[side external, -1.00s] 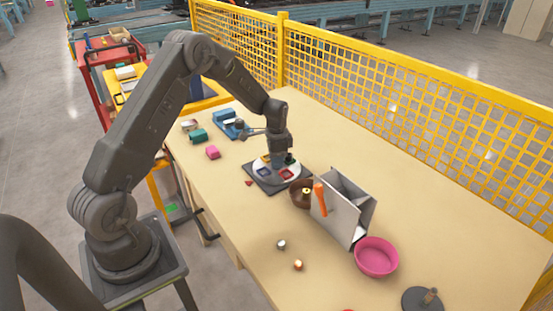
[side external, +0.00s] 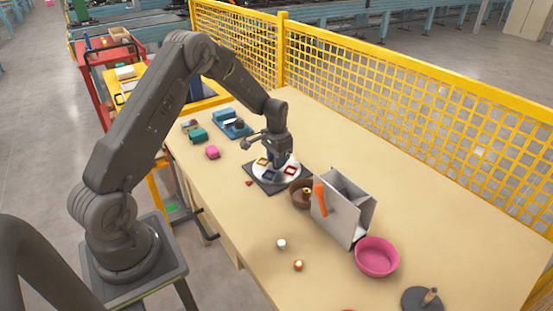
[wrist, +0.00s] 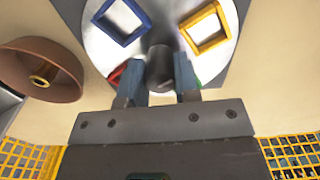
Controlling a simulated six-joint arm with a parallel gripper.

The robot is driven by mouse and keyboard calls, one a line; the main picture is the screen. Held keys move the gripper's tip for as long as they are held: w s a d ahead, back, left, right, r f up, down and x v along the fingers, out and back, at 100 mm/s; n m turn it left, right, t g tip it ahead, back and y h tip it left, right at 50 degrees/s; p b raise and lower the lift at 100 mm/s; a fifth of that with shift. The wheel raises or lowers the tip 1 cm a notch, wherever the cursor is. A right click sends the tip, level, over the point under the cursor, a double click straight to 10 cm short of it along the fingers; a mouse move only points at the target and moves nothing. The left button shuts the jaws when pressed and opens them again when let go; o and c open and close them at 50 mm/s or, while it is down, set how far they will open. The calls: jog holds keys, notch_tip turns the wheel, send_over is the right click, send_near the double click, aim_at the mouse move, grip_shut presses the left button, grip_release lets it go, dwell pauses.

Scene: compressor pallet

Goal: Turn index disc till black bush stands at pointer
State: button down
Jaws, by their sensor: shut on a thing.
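The white index disc (side external: 279,179) lies on a dark square base (side external: 254,181) on the table. It carries square frames: blue (wrist: 122,20), yellow (wrist: 207,27), red (wrist: 118,72) and a green one mostly hidden by my finger. In the side view, yellow is at the left, blue at the front and red at the right. My gripper (wrist: 160,75) is over the disc, shut on a dark round knob (wrist: 160,62) near its middle. A small red wedge (side external: 249,183), perhaps the pointer, lies beside the base's left corner. I cannot make out a separate black bush.
A brown bowl (side external: 299,199) stands close to the base's right, with a grey box (side external: 338,220) with an orange part beyond it. A pink bowl (side external: 377,258) is farther right. Small blocks (side external: 198,135) lie at the left. A yellow mesh fence (side external: 400,100) runs behind the table.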

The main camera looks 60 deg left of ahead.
jog(key=shift+n, duration=15.3)
